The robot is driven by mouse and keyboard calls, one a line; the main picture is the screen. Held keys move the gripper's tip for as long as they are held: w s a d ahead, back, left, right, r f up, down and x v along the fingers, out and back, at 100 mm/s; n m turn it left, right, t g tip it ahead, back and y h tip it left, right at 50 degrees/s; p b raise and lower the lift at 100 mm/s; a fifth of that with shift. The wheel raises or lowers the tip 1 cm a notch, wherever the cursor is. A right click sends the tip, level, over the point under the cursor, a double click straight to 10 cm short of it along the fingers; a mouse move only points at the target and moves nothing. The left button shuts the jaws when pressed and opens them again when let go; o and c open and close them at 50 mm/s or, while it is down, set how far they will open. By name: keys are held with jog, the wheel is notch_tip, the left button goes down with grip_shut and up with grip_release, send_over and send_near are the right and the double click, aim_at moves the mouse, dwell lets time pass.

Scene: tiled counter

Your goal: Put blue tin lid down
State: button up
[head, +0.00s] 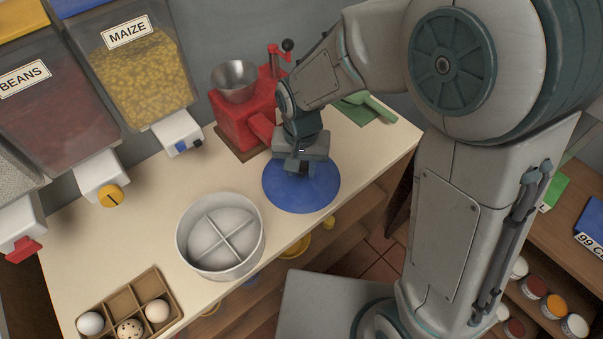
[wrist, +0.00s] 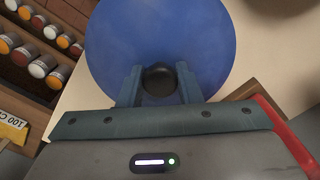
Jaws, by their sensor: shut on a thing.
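The blue tin lid (head: 301,193) is a round blue disc at the right part of the cream counter. It also fills the upper middle of the wrist view (wrist: 160,30), where its dark knob (wrist: 158,79) sits between the two fingers. My gripper (head: 297,172) is over the lid and shut on the knob; it also shows in the wrist view (wrist: 158,88). The head view does not show clearly whether the lid touches the counter. The white round tin (head: 220,236) stands open left of the lid, with a cross-shaped divider inside.
A red grinder (head: 245,115) with a metal bowl stands behind the lid. A green scoop (head: 370,106) lies at the back right. An egg tray (head: 128,304) is at the front left. Bean and maize dispensers (head: 140,65) line the wall. Bare counter lies left of the tin.

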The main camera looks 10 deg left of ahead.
aim_at(302, 177)
jog(key=shift+f, duration=1.7)
jog(key=shift+f, duration=0.15)
jog(key=o, duration=1)
notch_tip(302, 177, up, 12)
jog(key=shift+r, duration=0.15)
jog(key=s+d+r+t, duration=0.1)
jog(key=s+d, duration=0.1)
jog(key=d, duration=0.5)
jog(key=s+d+r+t, duration=0.1)
jog(key=s+d+r, duration=0.1)
jog(key=d, duration=0.6)
jog(key=s+d+r+m, duration=0.1)
jog(key=s+d, duration=0.2)
jog(key=d, duration=0.4)
jog(key=shift+s+d+r+t, duration=0.15)
jog(key=shift+s+d+t, duration=0.05)
jog(key=shift+d+t, duration=0.2)
